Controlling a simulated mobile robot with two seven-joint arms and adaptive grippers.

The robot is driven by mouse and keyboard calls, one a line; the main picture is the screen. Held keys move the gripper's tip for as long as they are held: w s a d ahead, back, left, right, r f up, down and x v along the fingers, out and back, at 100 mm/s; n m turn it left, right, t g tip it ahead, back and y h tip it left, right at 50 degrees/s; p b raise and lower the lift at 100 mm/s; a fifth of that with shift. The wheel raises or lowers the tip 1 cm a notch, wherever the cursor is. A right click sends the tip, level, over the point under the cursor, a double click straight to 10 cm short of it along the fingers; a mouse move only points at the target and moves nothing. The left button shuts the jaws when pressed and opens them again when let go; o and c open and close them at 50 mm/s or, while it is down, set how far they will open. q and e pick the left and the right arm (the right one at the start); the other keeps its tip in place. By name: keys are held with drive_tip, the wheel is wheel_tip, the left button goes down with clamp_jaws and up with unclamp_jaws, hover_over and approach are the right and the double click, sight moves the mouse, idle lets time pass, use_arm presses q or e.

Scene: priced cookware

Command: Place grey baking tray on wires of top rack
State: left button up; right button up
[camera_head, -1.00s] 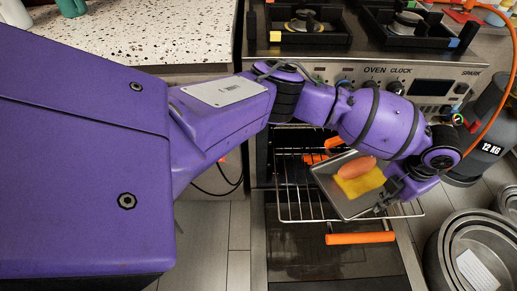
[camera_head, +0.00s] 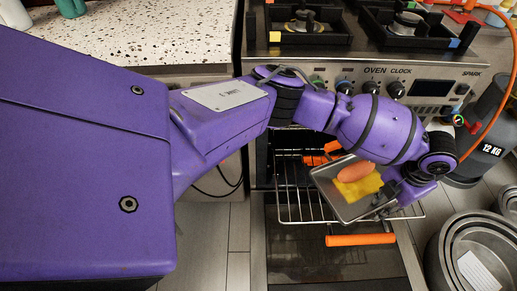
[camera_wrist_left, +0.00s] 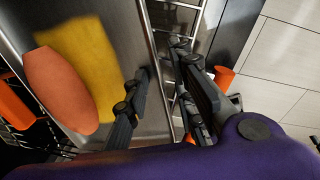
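The grey baking tray (camera_head: 352,209) is tilted above the top rack (camera_head: 293,205), which is pulled out of the open oven. A salmon-coloured oval item (camera_head: 356,171) and a yellow flat piece (camera_head: 358,189) lie in it. My left gripper (camera_head: 385,205) is at the tray's right side. Whether the tray's lower edge touches the wires is hard to tell. My right gripper is not in view.
The oven door (camera_head: 330,265) hangs open below, with an orange handle (camera_head: 360,239). The stove front with knobs (camera_head: 395,90) is above. A grey gas cylinder (camera_head: 480,145) and nested round pans (camera_head: 475,250) stand at the right. A speckled counter (camera_head: 150,35) is at the left.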

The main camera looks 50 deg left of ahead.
use_arm(q)
wheel_tip(320, 180, up, 12)
drive_tip(key=p, duration=0.3)
drive_tip(key=shift+d+r, duration=0.25)
drive_tip(key=shift+d, duration=0.1)
idle(0.3)
